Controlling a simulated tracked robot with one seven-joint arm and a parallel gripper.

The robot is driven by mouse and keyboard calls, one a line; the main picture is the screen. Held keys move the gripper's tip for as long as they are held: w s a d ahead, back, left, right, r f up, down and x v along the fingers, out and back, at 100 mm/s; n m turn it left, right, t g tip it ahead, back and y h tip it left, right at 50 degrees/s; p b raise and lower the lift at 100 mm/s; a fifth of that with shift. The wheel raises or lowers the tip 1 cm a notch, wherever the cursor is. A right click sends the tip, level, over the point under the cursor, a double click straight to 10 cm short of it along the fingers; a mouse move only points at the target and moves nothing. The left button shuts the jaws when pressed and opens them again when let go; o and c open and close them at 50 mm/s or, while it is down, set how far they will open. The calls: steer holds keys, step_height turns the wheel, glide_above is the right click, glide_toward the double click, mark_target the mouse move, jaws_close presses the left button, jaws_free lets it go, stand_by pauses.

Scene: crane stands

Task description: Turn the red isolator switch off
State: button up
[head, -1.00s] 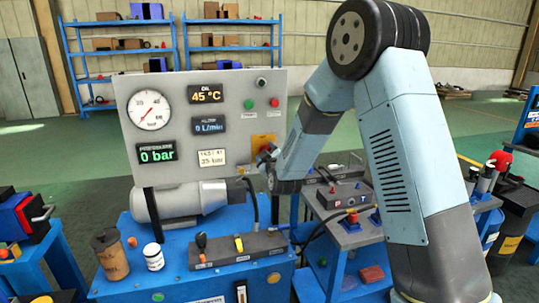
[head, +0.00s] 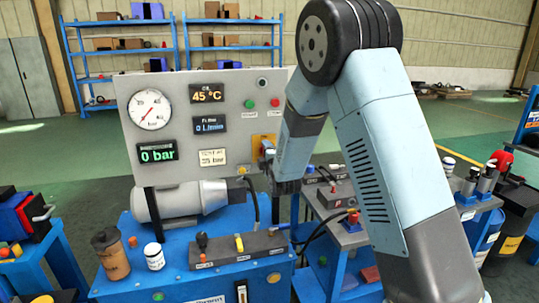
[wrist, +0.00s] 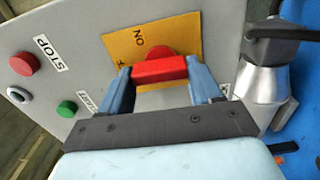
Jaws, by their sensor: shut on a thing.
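The red isolator switch (wrist: 159,68) shows in the wrist view as a red bar handle in front of a round red hub, on a yellow plate (wrist: 122,46). The plate carries the word ON near its top edge; the other lettering is partly covered. My gripper (wrist: 160,75) is shut on the red handle, with one blue finger at each end of it. In the head view the yellow plate (head: 257,141) sits at the panel's lower right, and my arm hides most of the switch.
The grey panel (head: 180,85) also bears a round gauge (head: 149,109), displays, a red button (wrist: 24,63) and a green button (wrist: 67,109). A grey motor (head: 185,201) and a block with levers (head: 238,248) stand below it on the blue bench.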

steer(key=shift+n, duration=0.3)
steer(key=o, duration=1.1)
steer(key=shift+c, duration=0.2)
steer(key=shift+f, duration=0.1)
steer(key=v, duration=1.3)
steer(key=shift+s, duration=0.3)
steer(key=shift+d, duration=0.1)
